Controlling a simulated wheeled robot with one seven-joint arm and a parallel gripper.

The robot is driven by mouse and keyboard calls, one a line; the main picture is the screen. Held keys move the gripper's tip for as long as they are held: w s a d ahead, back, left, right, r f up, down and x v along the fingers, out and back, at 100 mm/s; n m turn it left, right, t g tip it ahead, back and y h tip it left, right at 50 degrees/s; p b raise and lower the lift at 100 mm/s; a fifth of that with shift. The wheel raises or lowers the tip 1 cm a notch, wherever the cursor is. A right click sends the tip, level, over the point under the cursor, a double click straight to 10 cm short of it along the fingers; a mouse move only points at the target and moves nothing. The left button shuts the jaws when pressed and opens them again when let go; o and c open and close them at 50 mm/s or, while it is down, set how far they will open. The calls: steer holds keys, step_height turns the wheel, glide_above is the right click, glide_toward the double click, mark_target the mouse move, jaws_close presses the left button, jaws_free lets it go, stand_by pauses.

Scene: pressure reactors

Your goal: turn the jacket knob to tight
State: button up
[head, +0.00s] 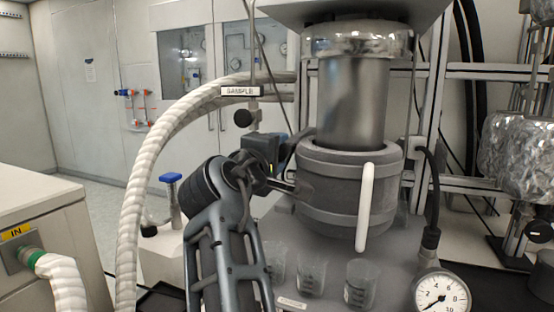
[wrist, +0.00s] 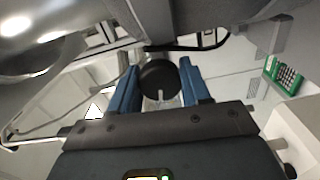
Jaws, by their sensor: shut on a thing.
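A round black knob (wrist: 157,80) sits between the two blue fingers of my gripper (wrist: 158,76) in the wrist view. The fingers are shut on its sides. A pale line on the knob's face points toward the bottom of that view. In the head view my gripper (head: 264,152) is at the left side of the reactor's grey jacket (head: 325,190), partly behind my arm. The knob it holds cannot be made out there. No readable tight marking shows.
A black knob (head: 242,118) hangs under the SAMPLE label (head: 241,91). A thick white hose (head: 145,165) arches at left. Glass beakers (head: 312,277) stand below the jacket, with a pressure gauge (head: 440,294) at lower right. A pale handle (head: 365,207) crosses the jacket's front.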

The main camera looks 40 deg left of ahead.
steer(key=shift+f+m+b, duration=0.15)
steer(key=shift+m+b, duration=0.85)
steer(key=shift+m, duration=0.5)
steer(key=o, duration=1)
steer(key=shift+o, duration=0.2)
steer(key=shift+s, duration=0.1)
steer(key=v, duration=0.7)
steer(key=shift+s+b, duration=0.25)
steer(key=shift+b, duration=0.1)
steer(key=shift+d, duration=0.1)
steer(key=shift+c, duration=0.3)
